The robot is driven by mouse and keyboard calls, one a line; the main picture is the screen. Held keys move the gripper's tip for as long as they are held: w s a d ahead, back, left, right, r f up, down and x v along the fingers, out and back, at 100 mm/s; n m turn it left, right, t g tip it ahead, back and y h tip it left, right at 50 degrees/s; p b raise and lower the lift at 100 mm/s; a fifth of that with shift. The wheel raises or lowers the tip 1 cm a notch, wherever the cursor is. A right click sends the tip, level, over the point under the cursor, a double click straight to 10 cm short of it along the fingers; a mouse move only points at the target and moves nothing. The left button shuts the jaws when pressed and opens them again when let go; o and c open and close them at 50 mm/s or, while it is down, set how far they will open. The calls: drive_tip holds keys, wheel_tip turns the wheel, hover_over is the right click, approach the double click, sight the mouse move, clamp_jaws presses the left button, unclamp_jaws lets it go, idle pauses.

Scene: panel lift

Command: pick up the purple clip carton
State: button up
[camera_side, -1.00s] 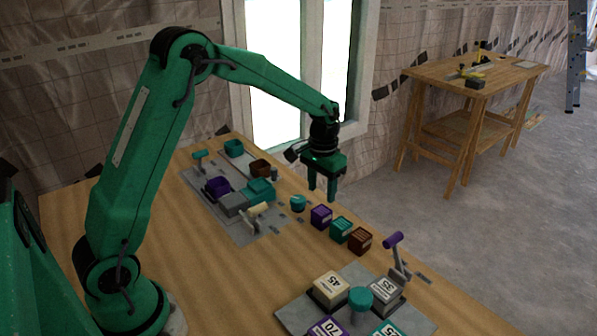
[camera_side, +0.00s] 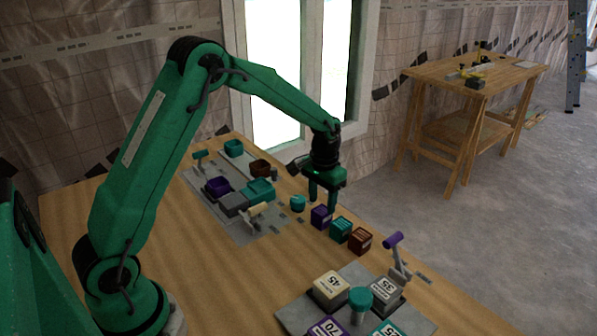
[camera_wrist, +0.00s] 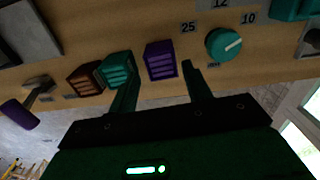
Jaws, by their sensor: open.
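The purple clip carton (camera_side: 320,217) stands on the wooden table in a row with a teal carton (camera_side: 341,229) and a brown carton (camera_side: 360,240). In the wrist view the purple carton (camera_wrist: 160,60) lies ahead of and between the two fingers. My gripper (camera_side: 322,204) is open and empty, pointing down just above the purple carton; its fingers also show in the wrist view (camera_wrist: 158,84). The left finger overlaps the teal carton (camera_wrist: 116,69) in the wrist view. I cannot tell whether any finger touches a carton.
A teal knob (camera_side: 297,203) sits close beside the purple carton. A purple-handled lever (camera_side: 395,248) stands past the brown carton. A panel with bins (camera_side: 238,190) lies behind, and a grey plate with numbered blocks (camera_side: 300,318) lies in front. The table's left front is clear.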

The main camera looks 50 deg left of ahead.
sight(322, 210)
drive_tip(key=shift+w+a+f, duration=0.1)
drive_tip(key=shift+w+f, duration=0.05)
drive_tip(key=shift+f, duration=2.3)
drive_tip(key=c, duration=0.8)
drive_tip(key=shift+r, duration=0.25)
drive_tip(key=shift+r, duration=0.55)
drive_tip(key=r, duration=0.1)
drive_tip(key=d+r, duration=0.1)
drive_tip(key=r, duration=0.1)
drive_tip(key=shift+s+r, duration=0.1)
drive_tip(key=shift+s, duration=0.1)
drive_tip(key=s+d+r, duration=0.1)
drive_tip(key=d+r, duration=0.1)
drive_tip(key=d, duration=0.1)
drive_tip(key=s+d+r, duration=0.2)
drive_tip(key=d, duration=0.1)
drive_tip(key=s+d+r, duration=0.1)
drive_tip(key=d+r, duration=0.1)
drive_tip(key=d, duration=0.1)
drive_tip(key=shift+s+d+r, duration=0.15)
drive_tip(key=shift+s+d, duration=0.1)
drive_tip(key=shift+s, duration=0.15)
